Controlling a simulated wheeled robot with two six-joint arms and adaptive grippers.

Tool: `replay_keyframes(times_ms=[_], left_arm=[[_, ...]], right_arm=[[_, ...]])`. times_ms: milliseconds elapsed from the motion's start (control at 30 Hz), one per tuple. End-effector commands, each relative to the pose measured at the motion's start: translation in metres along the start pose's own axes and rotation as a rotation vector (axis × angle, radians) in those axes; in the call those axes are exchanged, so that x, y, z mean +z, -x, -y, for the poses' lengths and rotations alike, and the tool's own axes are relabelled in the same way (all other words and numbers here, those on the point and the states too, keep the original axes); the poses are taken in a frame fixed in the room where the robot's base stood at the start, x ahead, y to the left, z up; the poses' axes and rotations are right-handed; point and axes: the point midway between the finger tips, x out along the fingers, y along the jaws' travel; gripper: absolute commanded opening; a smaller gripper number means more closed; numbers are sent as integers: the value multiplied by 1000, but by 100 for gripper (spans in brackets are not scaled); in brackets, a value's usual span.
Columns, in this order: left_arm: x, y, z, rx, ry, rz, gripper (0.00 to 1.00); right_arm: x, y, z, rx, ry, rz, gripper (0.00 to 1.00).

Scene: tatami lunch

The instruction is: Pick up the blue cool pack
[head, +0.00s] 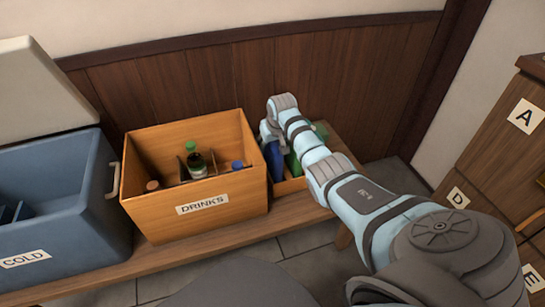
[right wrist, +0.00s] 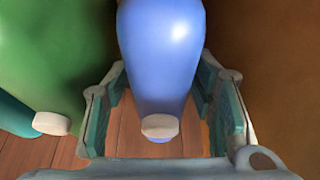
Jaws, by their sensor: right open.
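The blue cool pack (head: 275,162) stands in a small wooden tray on the bench, partly hidden by my right arm in the head view. In the right wrist view the blue cool pack (right wrist: 160,50), with a pale cap at its near end, lies between the two fingers of my right gripper (right wrist: 162,100). The fingers are open, one on each side of it, and gaps show beside its narrow end. In the head view my right gripper (head: 268,134) is at the top of the pack. My left gripper is not in view.
A green pack (right wrist: 50,60) stands close left of the blue one in the wrist view. The wooden DRINKS box (head: 235,192) with bottles stands left of the tray. A blue COLD box (head: 75,235) is farther left. A dark wood-panelled wall (head: 220,80) stands behind.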

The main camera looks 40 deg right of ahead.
Motion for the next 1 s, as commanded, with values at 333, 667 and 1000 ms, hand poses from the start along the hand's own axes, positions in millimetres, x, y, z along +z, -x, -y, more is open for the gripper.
replay_keyframes(times_ms=[333,667,1000], left_arm=[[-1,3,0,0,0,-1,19],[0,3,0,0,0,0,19],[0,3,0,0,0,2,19]], right_arm=[[2,-4,0,0,0,1,51],[2,-4,0,0,0,1,27],[2,-4,0,0,0,1,0]])
